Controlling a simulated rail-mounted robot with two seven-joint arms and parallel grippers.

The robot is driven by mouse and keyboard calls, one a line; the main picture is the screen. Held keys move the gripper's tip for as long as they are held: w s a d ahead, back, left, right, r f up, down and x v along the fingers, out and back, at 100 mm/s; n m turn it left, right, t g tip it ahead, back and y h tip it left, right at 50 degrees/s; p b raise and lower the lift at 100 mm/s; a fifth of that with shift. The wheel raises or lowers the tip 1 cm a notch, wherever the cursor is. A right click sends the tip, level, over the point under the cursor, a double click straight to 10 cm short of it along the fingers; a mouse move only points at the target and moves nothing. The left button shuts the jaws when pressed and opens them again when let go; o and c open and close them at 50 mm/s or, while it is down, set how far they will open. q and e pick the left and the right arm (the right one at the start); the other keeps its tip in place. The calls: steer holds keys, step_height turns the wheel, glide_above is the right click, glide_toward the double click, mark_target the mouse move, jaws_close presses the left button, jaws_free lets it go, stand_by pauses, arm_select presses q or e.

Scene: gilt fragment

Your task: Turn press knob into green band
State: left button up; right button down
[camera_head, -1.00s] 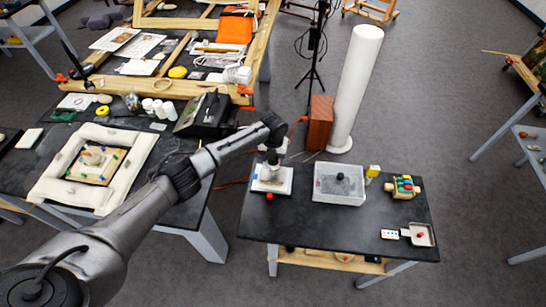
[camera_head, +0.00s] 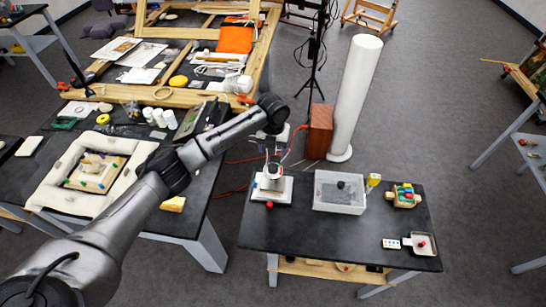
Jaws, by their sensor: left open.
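The press (camera_head: 285,192) is a small white device with a pale upright top, standing at the left of the small black table. A red ball-like part (camera_head: 269,205) shows at its front edge. My left gripper (camera_head: 273,155) is open, just above the top of the press and pointing down. It is too small in view to tell whether the fingers touch the knob. The knob's dial and green band are too small to make out. My right gripper is not in view.
A clear grey bin (camera_head: 340,205) with a dark knob-like thing stands right of the press. A yellow item (camera_head: 373,180), a wooden block holder (camera_head: 404,196) and a white scoop-like tray (camera_head: 421,245) lie farther right. The front middle of the black table (camera_head: 310,235) is clear.

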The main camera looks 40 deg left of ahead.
arm_select(q)
steer(key=shift+r, duration=1.75)
